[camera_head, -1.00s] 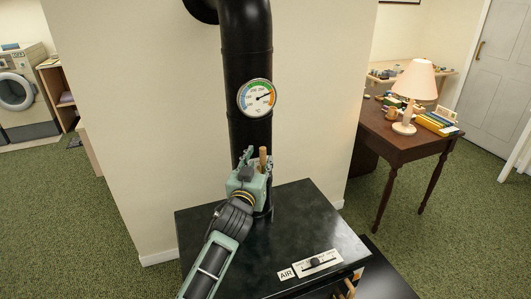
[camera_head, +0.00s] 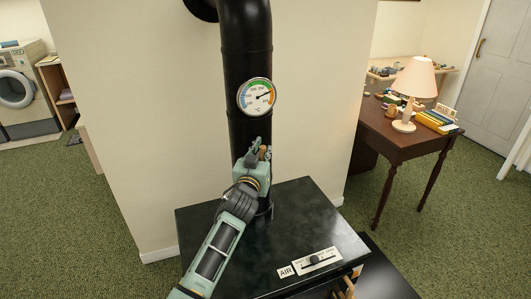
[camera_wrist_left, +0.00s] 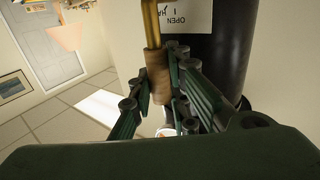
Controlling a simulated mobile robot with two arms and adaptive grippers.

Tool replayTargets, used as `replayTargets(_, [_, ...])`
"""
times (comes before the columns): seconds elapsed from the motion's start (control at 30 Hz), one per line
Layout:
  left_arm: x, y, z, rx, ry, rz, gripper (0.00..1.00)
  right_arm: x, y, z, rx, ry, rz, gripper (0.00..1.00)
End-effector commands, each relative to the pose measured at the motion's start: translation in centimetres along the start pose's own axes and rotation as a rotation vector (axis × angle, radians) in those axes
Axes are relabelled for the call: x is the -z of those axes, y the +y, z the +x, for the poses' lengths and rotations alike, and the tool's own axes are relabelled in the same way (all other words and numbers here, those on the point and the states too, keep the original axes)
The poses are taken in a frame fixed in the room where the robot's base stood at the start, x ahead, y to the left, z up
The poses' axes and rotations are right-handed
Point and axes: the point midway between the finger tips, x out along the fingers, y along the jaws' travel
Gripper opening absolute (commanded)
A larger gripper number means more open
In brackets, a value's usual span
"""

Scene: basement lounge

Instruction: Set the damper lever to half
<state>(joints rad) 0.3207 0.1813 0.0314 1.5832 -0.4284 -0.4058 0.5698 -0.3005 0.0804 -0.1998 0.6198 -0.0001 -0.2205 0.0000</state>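The damper lever shows in the left wrist view as a brass rod with a wooden handle (camera_wrist_left: 158,80), beside the black stovepipe (camera_wrist_left: 217,60). In the head view, only a small part of the wooden handle (camera_head: 263,151) shows among the fingers. My left gripper (camera_head: 259,151) is at the handle, in front of the pipe. In the left wrist view its fingers (camera_wrist_left: 162,85) stand apart on either side of the handle, with a visible gap on the right side. A white label (camera_wrist_left: 182,15) with upside-down text, including OPEN, is on the pipe. My right gripper is out of view.
The black stove top (camera_head: 300,225) lies below the gripper, with an AIR label (camera_head: 286,272) and a slider plate (camera_head: 317,262) at its front. A round gauge (camera_head: 257,97) is on the pipe above. A side table (camera_head: 405,145) with a lamp (camera_head: 413,85) stands right.

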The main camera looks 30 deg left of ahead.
Motion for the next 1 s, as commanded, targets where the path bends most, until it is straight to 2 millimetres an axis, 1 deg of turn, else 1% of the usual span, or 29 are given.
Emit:
replayTargets(0.03, [0.0, 0.1, 0.0, -0.002, 0.000, 0.000, 0.08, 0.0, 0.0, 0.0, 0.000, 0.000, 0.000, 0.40])
replayTargets(0.1, [0.0, 0.1, 0.0, -0.002, 0.000, 0.000, 0.01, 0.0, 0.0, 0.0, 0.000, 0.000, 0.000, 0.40])
replayTargets(0.13, [0.0, 0.1, 0.0, -0.002, 0.000, -0.001, 0.00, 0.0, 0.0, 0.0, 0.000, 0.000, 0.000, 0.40])
replayTargets(0.53, [0.0, 0.1, 0.0, -0.003, -0.001, -0.001, 0.00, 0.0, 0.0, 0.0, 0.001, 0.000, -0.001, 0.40])
replayTargets(0.67, [0.1, 0.2, 0.0, -0.003, -0.007, 0.008, 0.00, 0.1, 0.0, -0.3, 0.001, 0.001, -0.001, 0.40])
replayTargets(0.87, [0.4, 0.8, 0.3, -0.004, -0.045, 0.063, 0.00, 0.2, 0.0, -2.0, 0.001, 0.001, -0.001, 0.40])
replayTargets(1.0, [0.5, 1.4, 0.7, -0.004, -0.097, 0.139, 0.00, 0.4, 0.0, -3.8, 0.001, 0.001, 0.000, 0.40])
